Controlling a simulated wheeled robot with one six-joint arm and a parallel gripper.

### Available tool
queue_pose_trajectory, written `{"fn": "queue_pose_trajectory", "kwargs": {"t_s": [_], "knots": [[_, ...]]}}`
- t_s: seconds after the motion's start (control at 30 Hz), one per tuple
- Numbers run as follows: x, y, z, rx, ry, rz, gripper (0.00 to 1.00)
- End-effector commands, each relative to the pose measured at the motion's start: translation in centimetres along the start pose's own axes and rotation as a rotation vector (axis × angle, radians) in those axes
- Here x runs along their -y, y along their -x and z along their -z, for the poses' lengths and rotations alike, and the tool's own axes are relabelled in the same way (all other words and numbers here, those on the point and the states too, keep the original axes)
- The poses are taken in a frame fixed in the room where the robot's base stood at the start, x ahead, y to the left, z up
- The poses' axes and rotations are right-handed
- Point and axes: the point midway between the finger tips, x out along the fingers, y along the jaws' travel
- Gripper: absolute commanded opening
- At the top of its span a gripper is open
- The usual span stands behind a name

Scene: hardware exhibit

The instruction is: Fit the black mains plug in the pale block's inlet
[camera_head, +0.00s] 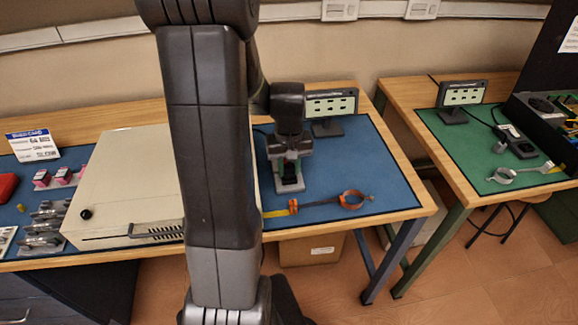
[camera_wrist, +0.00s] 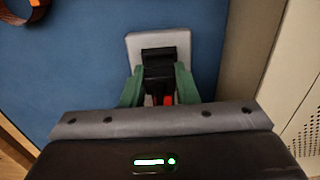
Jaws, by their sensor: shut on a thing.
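My gripper (camera_wrist: 160,92) has green fingers and is shut on the black mains plug (camera_wrist: 158,74), above the blue mat. The pale block (camera_wrist: 180,42) lies just beyond the fingertips in the wrist view. A black part at the block's middle, likely its inlet, meets or overlaps the plug's far end. I cannot tell whether the plug is in it or only in front of it. In the head view my gripper (camera_head: 289,166) points down on the right part of the blue mat, and it largely hides the plug and block.
A large beige case (camera_head: 125,190) stands left of my arm. An orange-and-metal clamp (camera_head: 350,200) lies at the mat's front right, near a yellow strip. A small display (camera_head: 331,104) stands behind. A second table with a green mat (camera_head: 470,150) is at right.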

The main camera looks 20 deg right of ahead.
Motion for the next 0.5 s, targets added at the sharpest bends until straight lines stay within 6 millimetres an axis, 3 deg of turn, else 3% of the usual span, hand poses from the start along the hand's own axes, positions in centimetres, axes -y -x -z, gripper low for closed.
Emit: {"fn": "queue_pose_trajectory", "kwargs": {"t_s": [0.5], "knots": [[0.00, -0.85, 0.00, 0.000, 0.000, 0.000, 0.14]]}}
